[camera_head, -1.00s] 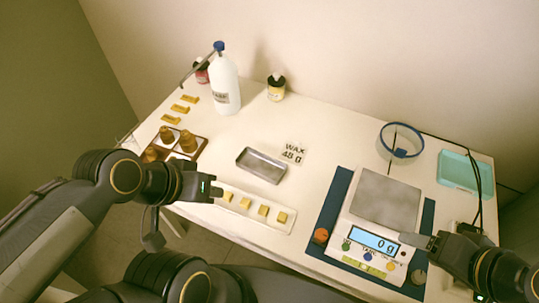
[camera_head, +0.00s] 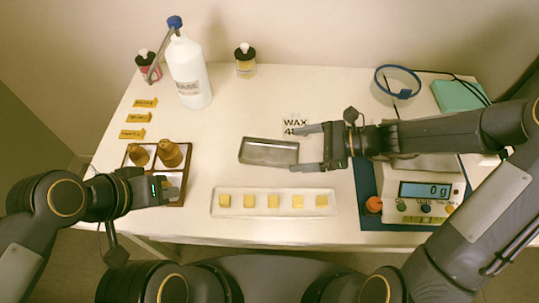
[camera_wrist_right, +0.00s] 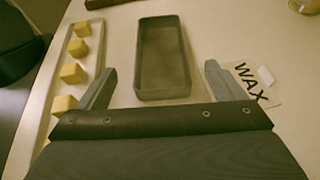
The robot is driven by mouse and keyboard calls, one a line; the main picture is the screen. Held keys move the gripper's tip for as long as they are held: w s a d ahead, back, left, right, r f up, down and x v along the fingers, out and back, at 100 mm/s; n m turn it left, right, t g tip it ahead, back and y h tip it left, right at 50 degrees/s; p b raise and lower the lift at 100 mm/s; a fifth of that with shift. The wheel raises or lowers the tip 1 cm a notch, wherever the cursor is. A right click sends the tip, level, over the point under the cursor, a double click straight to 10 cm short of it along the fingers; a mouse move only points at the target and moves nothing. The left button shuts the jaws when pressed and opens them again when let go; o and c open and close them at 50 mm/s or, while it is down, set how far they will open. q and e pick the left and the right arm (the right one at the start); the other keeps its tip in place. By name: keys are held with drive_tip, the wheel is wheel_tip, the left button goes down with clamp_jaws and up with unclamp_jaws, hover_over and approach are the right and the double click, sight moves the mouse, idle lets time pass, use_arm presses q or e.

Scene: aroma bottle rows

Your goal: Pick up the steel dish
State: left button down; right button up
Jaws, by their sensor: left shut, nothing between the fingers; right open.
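The steel dish (camera_head: 268,152) is a shallow grey rectangular tray lying flat and empty in the middle of the table. My right gripper (camera_head: 300,148) is open at the dish's right end, with its fingers pointing left. In the right wrist view the dish (camera_wrist_right: 163,60) lies ahead, between the lines of the two spread fingers (camera_wrist_right: 160,85), with its near end close to them. I cannot tell whether a finger touches it. My left gripper (camera_head: 170,189) is shut and empty, beside the wooden rack at the left.
A white tray of yellow cubes (camera_head: 274,213) lies in front of the dish. A "WAX" card (camera_head: 294,122) is behind it, partly hidden by my right gripper. A scale (camera_head: 425,190) stands right; a white bottle (camera_head: 188,75) and wooden rack (camera_head: 172,192) stand left.

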sight(277, 156)
drive_tip(key=b+x, duration=0.1)
drive_tip(key=x, duration=0.5)
drive_tip(key=shift+w+a+f, duration=0.1)
drive_tip(key=shift+a+f, duration=0.05)
drive_tip(key=shift+a, duration=0.15)
drive_tip(key=c, duration=1.1)
